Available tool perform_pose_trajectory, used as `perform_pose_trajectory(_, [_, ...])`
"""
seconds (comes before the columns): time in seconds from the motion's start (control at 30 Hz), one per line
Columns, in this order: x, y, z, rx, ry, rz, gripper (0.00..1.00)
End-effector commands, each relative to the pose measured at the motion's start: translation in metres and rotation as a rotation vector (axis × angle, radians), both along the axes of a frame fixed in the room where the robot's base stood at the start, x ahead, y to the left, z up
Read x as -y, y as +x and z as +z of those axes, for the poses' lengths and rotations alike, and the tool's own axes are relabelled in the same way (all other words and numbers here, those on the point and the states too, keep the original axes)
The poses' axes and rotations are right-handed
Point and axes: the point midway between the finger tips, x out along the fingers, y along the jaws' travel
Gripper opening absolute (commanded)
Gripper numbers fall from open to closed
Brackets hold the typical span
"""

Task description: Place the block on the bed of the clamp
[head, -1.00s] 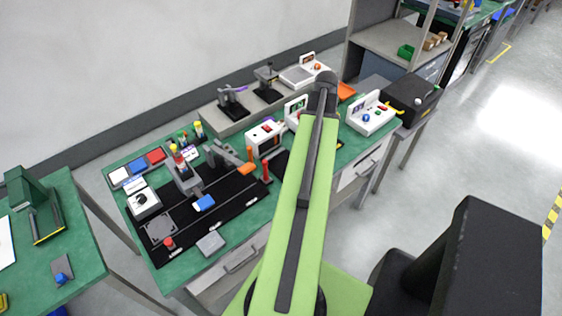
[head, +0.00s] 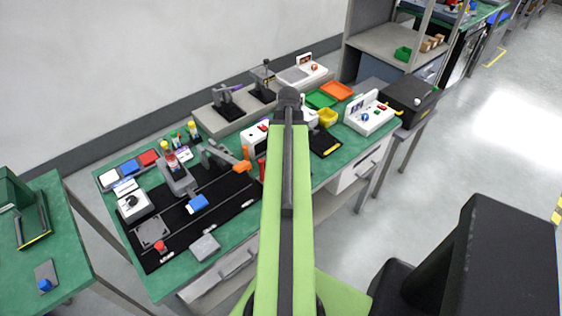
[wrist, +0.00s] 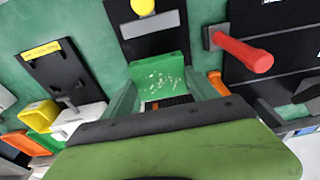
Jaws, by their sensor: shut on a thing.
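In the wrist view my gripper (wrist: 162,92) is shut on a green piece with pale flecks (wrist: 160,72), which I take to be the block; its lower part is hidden. It is held over the bench, close to a black plate with a yellow knob (wrist: 142,7). To its right is a red handle (wrist: 240,52) on a dark mount. In the head view my arm hides my gripper and that plate. A grey clamp with an orange handle (head: 241,166) stands left of my arm; I cannot tell whether it is the task's clamp.
A grey block (head: 205,247) lies near the bench's front edge and a blue piece (head: 197,203) on the black mat. A yellow bin (head: 327,118), green tray (head: 320,99) and orange tray (head: 337,91) stand right of my arm. A white instrument (head: 370,115) stands farther right.

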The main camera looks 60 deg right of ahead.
Motion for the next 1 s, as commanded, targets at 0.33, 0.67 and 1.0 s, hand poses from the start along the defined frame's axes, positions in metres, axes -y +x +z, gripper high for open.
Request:
perform_pose_trajectory(0.33, [-0.001,0.003,-0.031,0.0,0.0,0.0,0.26])
perform_pose_trajectory(0.67, [-0.001,0.003,-0.04,0.0,0.0,0.001,0.26])
perform_pose_trajectory(1.0, [-0.001,0.003,-0.043,0.0,0.0,0.001,0.89])
